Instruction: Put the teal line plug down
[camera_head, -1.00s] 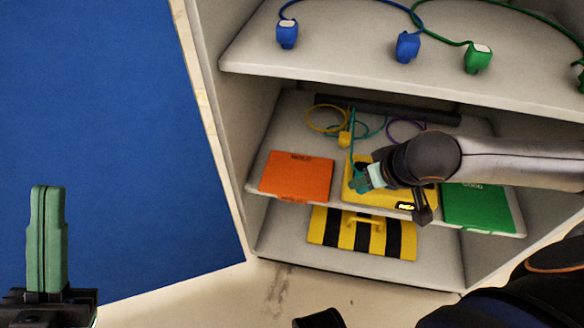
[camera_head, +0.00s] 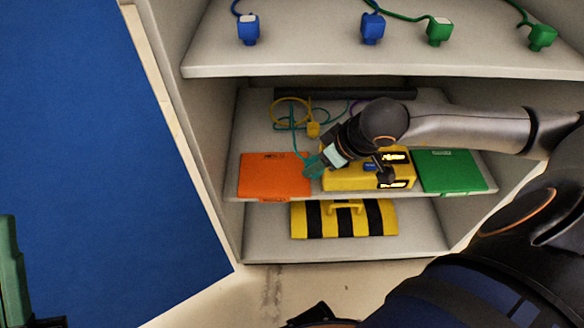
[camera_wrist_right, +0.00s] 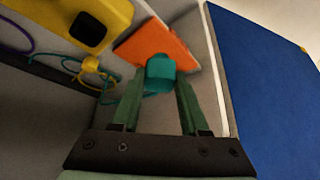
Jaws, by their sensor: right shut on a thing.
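The teal line plug (camera_wrist_right: 161,73) is between the fingertips of my right gripper (camera_wrist_right: 158,95) in the right wrist view, in front of the orange pad. In the head view my right gripper (camera_head: 318,164) is at the middle shelf, between the orange pad (camera_head: 274,176) and the yellow box (camera_head: 345,180), and its jaws are shut on the plug. A teal cord runs back from there. I cannot tell whether the plug touches the pad. My left gripper (camera_head: 12,275) shows only partly at the left edge, and its jaw state is unclear.
A green pad (camera_head: 451,171) lies right of the yellow box. A yellow plug (camera_head: 313,129) with its coiled cord lies behind. Blue plugs (camera_head: 248,29) and green plugs (camera_head: 439,31) sit on the shelf above. A black-and-yellow striped case (camera_head: 344,219) is on the shelf below.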

